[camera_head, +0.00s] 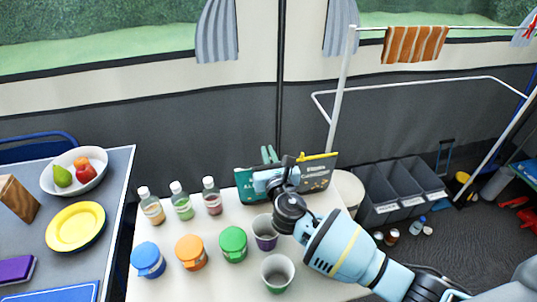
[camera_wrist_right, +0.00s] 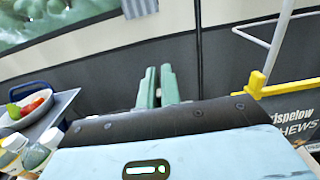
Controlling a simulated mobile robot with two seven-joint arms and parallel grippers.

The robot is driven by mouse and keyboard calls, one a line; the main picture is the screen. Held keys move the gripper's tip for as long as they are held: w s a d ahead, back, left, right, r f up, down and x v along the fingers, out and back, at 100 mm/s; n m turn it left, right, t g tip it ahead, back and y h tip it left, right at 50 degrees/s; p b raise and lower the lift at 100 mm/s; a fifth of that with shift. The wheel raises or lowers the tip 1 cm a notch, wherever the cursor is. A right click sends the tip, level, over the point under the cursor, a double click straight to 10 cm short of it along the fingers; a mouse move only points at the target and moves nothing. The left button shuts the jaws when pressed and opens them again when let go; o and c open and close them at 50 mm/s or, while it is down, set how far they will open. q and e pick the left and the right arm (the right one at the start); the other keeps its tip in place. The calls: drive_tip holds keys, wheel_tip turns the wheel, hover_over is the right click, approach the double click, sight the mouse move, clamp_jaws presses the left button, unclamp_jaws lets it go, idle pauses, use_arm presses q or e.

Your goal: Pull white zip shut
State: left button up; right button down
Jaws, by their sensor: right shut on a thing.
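My right gripper (camera_head: 268,155) reaches over the white table, its green fingers close together and pointing away toward the dark tent wall. The fingers also show in the right wrist view (camera_wrist_right: 159,88). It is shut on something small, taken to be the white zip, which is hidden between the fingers. A green pouch (camera_head: 243,186) stands below and left of the fingers. Beside it, right of the gripper, stands a dark packet (camera_head: 318,172) with a yellow clip, also seen in the right wrist view (camera_wrist_right: 293,116). A dark vertical seam (camera_head: 280,90) runs down the wall behind. My left gripper is not in view.
Several bottles (camera_head: 181,200), lidded pots (camera_head: 190,252) and cups (camera_head: 277,273) crowd the white table (camera_head: 150,286). A grey table (camera_head: 112,172) with a fruit bowl (camera_head: 97,176) is at left. Grey bins (camera_head: 400,188) and a white frame (camera_head: 341,85) stand at right.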

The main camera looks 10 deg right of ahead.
drive_tip(key=shift+a, duration=0.1)
drive_tip(key=a, duration=0.7)
drive_tip(key=shift+a, duration=0.35)
drive_tip(key=c, duration=1.6)
unclamp_jaws()
drive_tip(key=s+p, duration=0.1)
drive_tip(key=s, duration=0.6)
drive_tip(key=shift+s, duration=0.4)
